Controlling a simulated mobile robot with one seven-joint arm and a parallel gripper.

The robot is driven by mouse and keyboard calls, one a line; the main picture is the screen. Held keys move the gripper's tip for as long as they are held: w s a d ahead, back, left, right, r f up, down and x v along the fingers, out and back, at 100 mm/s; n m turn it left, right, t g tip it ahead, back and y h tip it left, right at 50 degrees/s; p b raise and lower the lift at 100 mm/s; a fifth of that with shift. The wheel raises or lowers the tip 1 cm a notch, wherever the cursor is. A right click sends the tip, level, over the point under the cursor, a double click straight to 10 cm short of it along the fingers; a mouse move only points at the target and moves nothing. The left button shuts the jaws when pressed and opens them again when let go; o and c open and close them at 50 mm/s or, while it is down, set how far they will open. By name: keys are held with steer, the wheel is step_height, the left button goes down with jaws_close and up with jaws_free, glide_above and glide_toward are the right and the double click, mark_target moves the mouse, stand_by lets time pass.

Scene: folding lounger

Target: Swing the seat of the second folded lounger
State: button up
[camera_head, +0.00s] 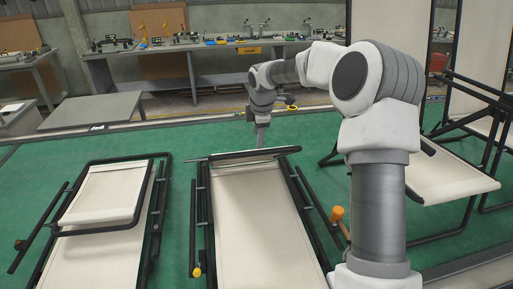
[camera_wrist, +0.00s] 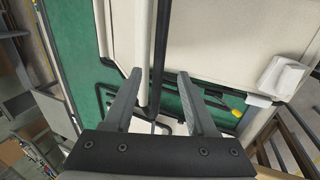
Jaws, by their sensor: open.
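Two folded loungers with cream fabric and black tube frames lie flat on the green floor. One is the left lounger (camera_head: 90,255), with a smaller framed panel (camera_head: 105,192) lying on its far part. The other is the middle lounger (camera_head: 258,225), with a black bar (camera_head: 245,154) across its far end. My gripper (camera_head: 260,145) points down at that far end. In the wrist view my gripper (camera_wrist: 159,74) is open, with a black bar (camera_wrist: 159,45) running between its fingers. Contact with the bar cannot be told.
Unfolded loungers (camera_head: 455,182) stand at the right. An orange-headed mallet (camera_head: 337,214) is beside the middle lounger's right side. A long workbench (camera_head: 215,46) with tools runs along the back, and a low grey table (camera_head: 92,110) stands at the back left. Green floor (camera_head: 178,215) separates the two folded loungers.

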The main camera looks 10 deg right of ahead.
mark_target(256, 151)
steer(key=p+x, duration=0.1)
steer(key=x, duration=0.6)
steer(key=shift+w+f, duration=0.15)
steer(key=shift+f, duration=0.25)
steer(key=shift+c, duration=0.2)
jaws_close()
stand_by(0.8)
